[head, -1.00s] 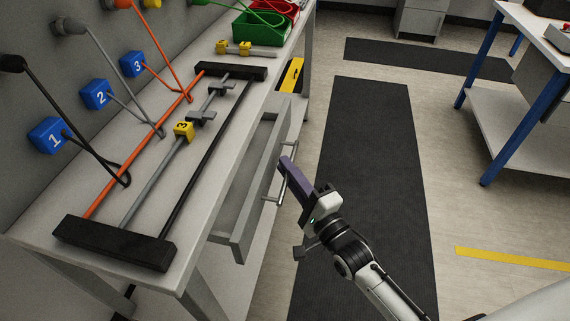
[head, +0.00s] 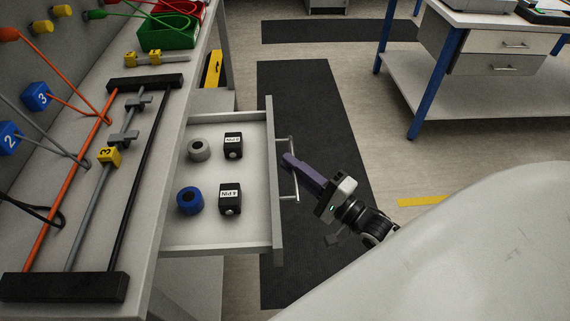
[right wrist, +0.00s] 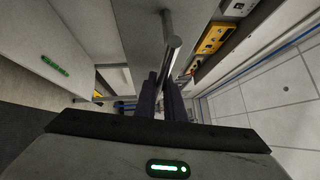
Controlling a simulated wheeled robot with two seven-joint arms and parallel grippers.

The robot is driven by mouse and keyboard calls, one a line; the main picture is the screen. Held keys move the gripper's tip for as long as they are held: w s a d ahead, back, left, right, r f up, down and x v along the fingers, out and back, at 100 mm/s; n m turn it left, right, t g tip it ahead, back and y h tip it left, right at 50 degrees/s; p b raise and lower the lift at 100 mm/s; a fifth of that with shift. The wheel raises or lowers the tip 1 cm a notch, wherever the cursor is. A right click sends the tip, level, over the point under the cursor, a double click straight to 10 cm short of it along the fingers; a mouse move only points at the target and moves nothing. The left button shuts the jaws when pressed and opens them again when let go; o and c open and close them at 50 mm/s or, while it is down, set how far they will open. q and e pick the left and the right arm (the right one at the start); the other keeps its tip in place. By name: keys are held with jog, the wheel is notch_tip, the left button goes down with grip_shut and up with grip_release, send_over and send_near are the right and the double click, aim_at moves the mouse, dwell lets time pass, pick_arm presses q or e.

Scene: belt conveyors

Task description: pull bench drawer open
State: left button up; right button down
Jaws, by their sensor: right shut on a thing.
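The bench drawer (head: 245,243) is pulled well out from under the bench top. Inside lie a grey ring (head: 199,150), a blue ring (head: 190,201) and two black labelled blocks (head: 232,146), (head: 230,198). Its bar handle (head: 296,188) is on the front face. My right gripper (head: 289,161) is at the handle, its purple fingers shut on the bar. In the right wrist view the bar (right wrist: 171,50) runs between the fingers (right wrist: 160,100). My left gripper is not in view.
The bench top (head: 150,190) holds a rod frame with black end bars (head: 65,287), a yellow tagged block (head: 108,156) and a green bin (head: 167,32). A blue-legged table (head: 395,75) stands at right. Dark floor mat (head: 300,90) lies between.

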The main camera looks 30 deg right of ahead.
jog(key=c, duration=1.8)
grip_release()
jog(key=shift+c, duration=0.2)
jog(key=v, duration=1)
jog(key=shift+s, duration=0.15)
jog(key=shift+d, duration=0.1)
jog(key=s+a+f+n+g+h, duration=0.1)
jog(key=s+a+f+n+g, duration=0.2)
jog(key=a+f+n+g, duration=0.2)
jog(key=s+a+f+n+g+h, duration=0.1)
jog(key=s+a+f+n+g, duration=0.3)
jog(key=a+f+n, duration=0.6)
jog(key=a+n+g, duration=0.1)
jog(key=n, duration=0.2)
jog(key=shift+s+n, duration=0.15)
jog(key=shift+n, duration=0.25)
